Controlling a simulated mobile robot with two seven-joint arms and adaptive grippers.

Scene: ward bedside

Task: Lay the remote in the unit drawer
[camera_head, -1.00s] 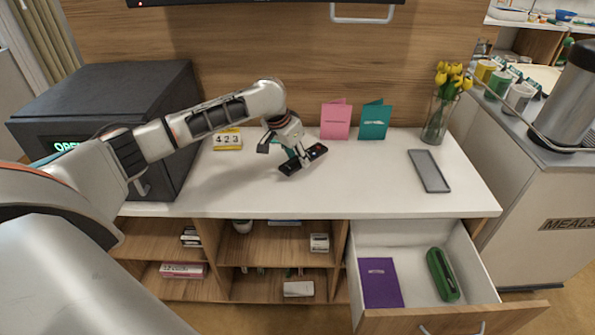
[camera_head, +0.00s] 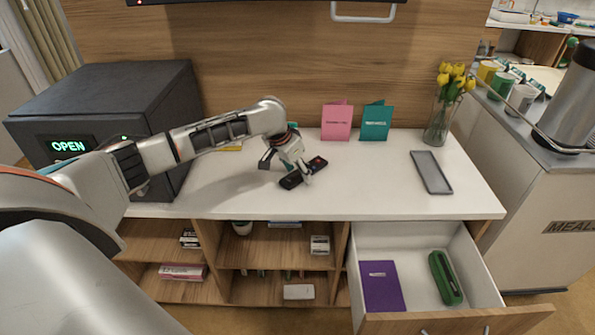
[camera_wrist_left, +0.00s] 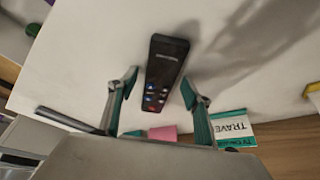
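The remote (camera_head: 318,163) is dark and slim and lies on the white top of the unit, slanted in the head view. In the left wrist view the remote (camera_wrist_left: 166,72) shows between the fingertips, with space on both sides. My left gripper (camera_head: 287,167) is open over the remote; the fingers hide part of it in the head view. It also shows in the left wrist view (camera_wrist_left: 158,84). The unit drawer (camera_head: 414,280) is pulled open at the lower right. My right gripper is not in view.
The drawer holds a purple notebook (camera_head: 381,286) at its left and a green case (camera_head: 445,277) at its right, with bare floor between. A grey tray (camera_head: 431,172), a flower vase (camera_head: 437,122), pink (camera_head: 336,120) and teal (camera_head: 375,120) cards stand or lie on the top.

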